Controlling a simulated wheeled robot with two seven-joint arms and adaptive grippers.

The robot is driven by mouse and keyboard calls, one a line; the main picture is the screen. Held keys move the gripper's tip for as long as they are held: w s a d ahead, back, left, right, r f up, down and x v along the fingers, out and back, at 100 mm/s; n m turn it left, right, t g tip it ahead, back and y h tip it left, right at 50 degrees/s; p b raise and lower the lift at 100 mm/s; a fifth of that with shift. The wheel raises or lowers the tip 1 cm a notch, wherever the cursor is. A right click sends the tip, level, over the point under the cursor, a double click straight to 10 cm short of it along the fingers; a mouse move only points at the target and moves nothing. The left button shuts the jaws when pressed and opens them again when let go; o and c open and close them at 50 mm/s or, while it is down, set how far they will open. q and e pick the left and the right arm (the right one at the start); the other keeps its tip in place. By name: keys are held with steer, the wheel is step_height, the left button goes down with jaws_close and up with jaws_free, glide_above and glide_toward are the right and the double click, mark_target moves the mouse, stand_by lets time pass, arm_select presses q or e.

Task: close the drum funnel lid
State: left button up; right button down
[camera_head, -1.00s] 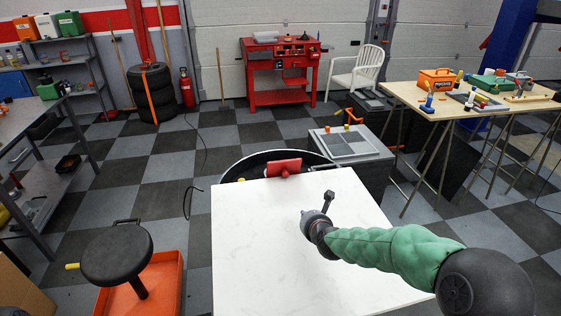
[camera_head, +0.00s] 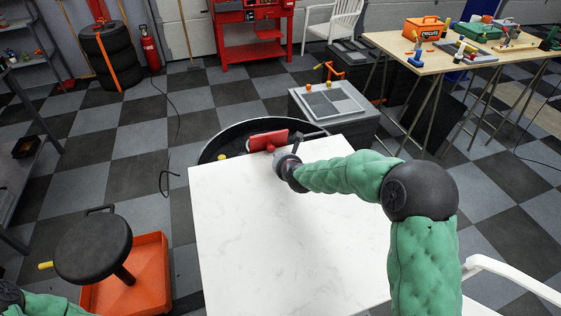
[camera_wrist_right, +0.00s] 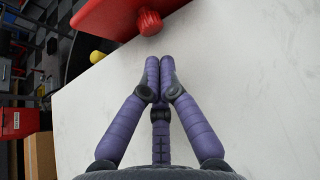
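A large round dark rim (camera_head: 207,152), likely the drum funnel, shows behind the white tabletop. A red plate (camera_head: 262,142) stands at the tabletop's back edge, in front of the dark opening. In the right wrist view the red plate (camera_wrist_right: 105,18) has a ribbed red knob (camera_wrist_right: 150,22) at its near side. I cannot tell for sure that this plate is the lid. My right gripper (camera_head: 314,136) is just right of it; in the wrist view its purple fingers (camera_wrist_right: 160,62) are together, empty, a short way from the knob. My left gripper is out of view.
The white tabletop (camera_head: 240,230) is bare in front of the plate. A grey case (camera_head: 335,104) stands behind right. A black stool (camera_head: 93,248) and orange tray (camera_head: 150,275) stand left. A white chair arm (camera_head: 510,275) is at lower right.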

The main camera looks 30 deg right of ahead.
mark_target(270, 148)
steer(key=shift+x, duration=2.25)
